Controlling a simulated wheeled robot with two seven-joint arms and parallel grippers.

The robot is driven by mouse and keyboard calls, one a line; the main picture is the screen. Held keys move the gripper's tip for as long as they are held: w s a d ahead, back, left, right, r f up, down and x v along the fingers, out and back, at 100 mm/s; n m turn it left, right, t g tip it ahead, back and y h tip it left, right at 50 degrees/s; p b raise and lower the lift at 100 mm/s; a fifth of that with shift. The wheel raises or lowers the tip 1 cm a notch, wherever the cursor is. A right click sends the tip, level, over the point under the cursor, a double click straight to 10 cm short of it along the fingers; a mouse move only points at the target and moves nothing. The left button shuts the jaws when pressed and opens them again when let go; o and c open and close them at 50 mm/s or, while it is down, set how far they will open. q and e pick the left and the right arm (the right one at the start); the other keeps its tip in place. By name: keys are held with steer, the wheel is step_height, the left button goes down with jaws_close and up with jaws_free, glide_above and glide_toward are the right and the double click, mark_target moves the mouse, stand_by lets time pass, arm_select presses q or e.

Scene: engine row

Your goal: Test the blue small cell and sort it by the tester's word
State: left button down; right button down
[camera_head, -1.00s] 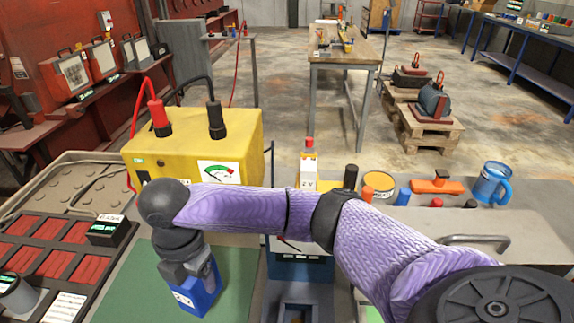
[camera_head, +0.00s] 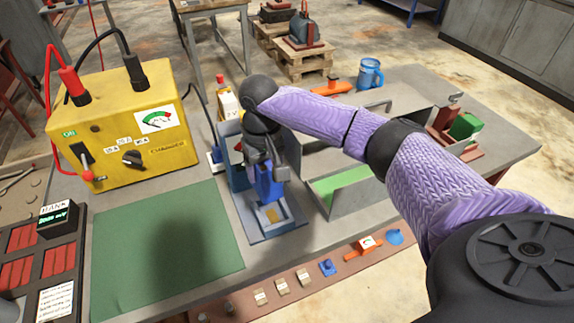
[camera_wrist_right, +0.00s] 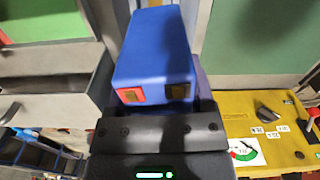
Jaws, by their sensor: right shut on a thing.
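The blue small cell (camera_head: 268,182) is held upright in my right gripper (camera_head: 268,168), above the blue tester (camera_head: 262,218) and its socket with a yellowish pad. In the right wrist view the cell (camera_wrist_right: 155,50) fills the middle, with a red-framed contact and a dark-framed contact on its near end. The gripper (camera_wrist_right: 160,128) is shut on it. Whether the cell touches the socket I cannot tell. The tester's upper part is partly hidden behind my arm. My left gripper is out of view.
A yellow charger (camera_head: 125,125) stands left of the tester, behind a green mat (camera_head: 165,245). To the right are a grey bin with a green floor (camera_head: 340,187) and a red-and-green vise-like block (camera_head: 460,128). A blue mug (camera_head: 369,75) stands behind.

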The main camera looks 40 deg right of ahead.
steer(key=f, duration=0.1)
steer(key=f+m+b, duration=0.1)
steer(key=shift+s+d+f, duration=0.3)
steer(key=shift+s, duration=0.05)
steer(key=b, duration=0.3)
glide_above(273, 216)
step_height(273, 216, down, 7)
steer(key=shift+w+f, duration=0.1)
steer(key=shift+f, duration=0.1)
steer(key=shift+a+p, duration=0.1)
steer(key=shift+p, duration=0.2)
jaws_free()
steer(key=shift+f, duration=0.1)
step_height(273, 216, up, 12)
steer(key=p, duration=0.4)
steer(key=shift+f, duration=0.2)
steer(key=shift+r, duration=0.4)
